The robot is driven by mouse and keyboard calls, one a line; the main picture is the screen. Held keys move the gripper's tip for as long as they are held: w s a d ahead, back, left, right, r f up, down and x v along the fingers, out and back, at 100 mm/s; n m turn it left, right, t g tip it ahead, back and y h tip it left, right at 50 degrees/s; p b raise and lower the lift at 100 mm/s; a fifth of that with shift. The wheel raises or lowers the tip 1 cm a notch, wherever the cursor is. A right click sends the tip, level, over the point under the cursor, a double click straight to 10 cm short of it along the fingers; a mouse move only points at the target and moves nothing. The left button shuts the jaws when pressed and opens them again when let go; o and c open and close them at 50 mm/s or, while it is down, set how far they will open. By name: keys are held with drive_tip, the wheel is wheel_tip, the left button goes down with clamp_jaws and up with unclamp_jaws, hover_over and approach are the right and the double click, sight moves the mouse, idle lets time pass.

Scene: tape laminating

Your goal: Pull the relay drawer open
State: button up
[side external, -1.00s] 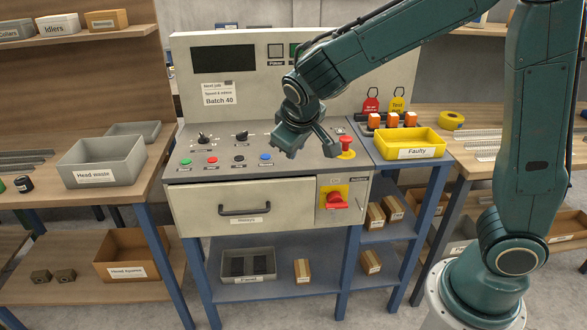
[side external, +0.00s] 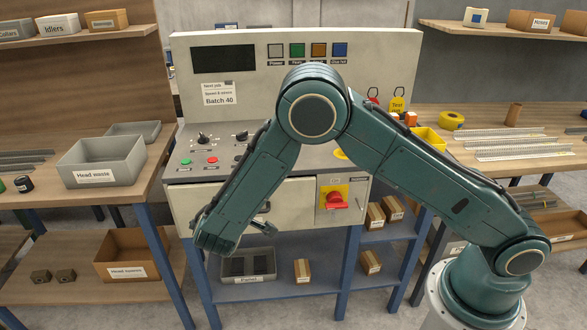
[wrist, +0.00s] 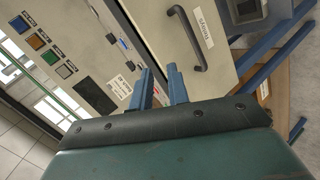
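The relay drawer (side external: 292,195) is a cream drawer front under the control panel, and it looks shut.
A red rotary switch (side external: 335,200) on a yellow plate sits right of the drawer. Panel knobs and buttons (side external: 212,160) lie above it. A grey Panel bin (side external: 248,268) stands on the shelf below. The Head waste bin (side external: 101,163) is on the left bench.

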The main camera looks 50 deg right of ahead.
drive_tip(key=a+f+n+t+h, duration=0.1)
drive_tip(key=a+f+n+t, duration=0.3)
drive_tip(key=f, duration=0.5)
drive_tip(key=shift+s+a+f, duration=0.15)
drive_tip(key=shift+a+f, duration=0.2)
drive_tip(key=shift+a, duration=0.25)
drive_tip(key=x, duration=1.4)
drive_tip(key=shift+r, duration=0.15)
drive_tip(key=shift+s, duration=0.1)
drive_tip(key=shift+c, duration=0.5)
clamp_jaws()
